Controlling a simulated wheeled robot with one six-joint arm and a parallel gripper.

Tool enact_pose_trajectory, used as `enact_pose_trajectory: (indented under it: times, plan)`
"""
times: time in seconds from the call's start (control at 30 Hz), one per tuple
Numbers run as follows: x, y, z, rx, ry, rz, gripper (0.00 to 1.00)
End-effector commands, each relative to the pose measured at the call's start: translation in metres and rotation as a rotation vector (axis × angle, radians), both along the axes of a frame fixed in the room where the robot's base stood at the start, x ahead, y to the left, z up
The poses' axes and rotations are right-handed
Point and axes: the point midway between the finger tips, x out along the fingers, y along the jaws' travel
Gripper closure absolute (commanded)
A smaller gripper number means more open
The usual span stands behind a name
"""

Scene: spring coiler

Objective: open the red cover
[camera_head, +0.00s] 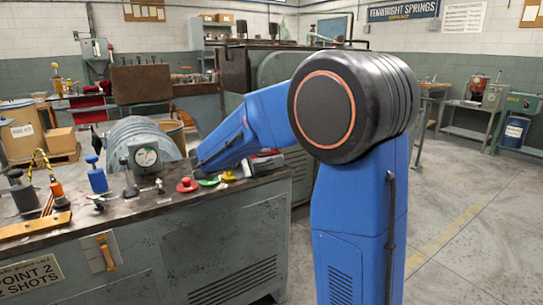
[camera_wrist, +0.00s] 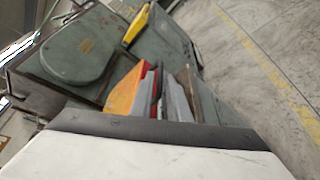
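A red piece (camera_wrist: 150,85) shows as a narrow strip in the wrist view, between an orange piece and grey pieces at the end of my gripper (camera_wrist: 172,98). It may be the red cover. I cannot tell whether the gripper touches it. In the head view a small red part (camera_head: 265,153) shows at the bench's right end, beside my forearm, which hides much of that area. The gripper's fingers cannot be made out clearly, nor whether they are open or shut.
The grey bench (camera_head: 232,220) carries a red button (camera_head: 187,184), a green button (camera_head: 208,181), a yellow button (camera_head: 228,176), a gauge (camera_head: 146,157) and a blue-topped tool (camera_head: 96,178). A grey-green machine (camera_wrist: 80,45) stands beyond. The floor (camera_head: 465,220) at right is clear.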

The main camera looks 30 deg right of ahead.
Motion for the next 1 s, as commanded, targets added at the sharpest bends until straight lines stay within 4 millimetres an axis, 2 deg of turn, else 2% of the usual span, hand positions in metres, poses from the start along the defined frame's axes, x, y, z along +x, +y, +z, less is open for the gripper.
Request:
enact_pose_trajectory:
  times: [0.1, 0.33, 0.67, 0.7, 0.77, 1.0]
  plan:
    - [0.005, -0.017, -0.004, 0.000, 0.001, -0.003, 0.85]
    - [0.012, -0.035, -0.008, 0.001, -0.001, -0.002, 0.85]
    - [0.014, -0.038, -0.009, 0.001, 0.000, 0.001, 0.85]
    - [0.014, -0.038, -0.009, 0.001, 0.000, 0.001, 0.87]
    - [0.014, -0.038, -0.009, 0.001, 0.000, 0.001, 1.00]
    - [0.013, -0.037, -0.010, 0.001, 0.000, -0.001, 1.00]
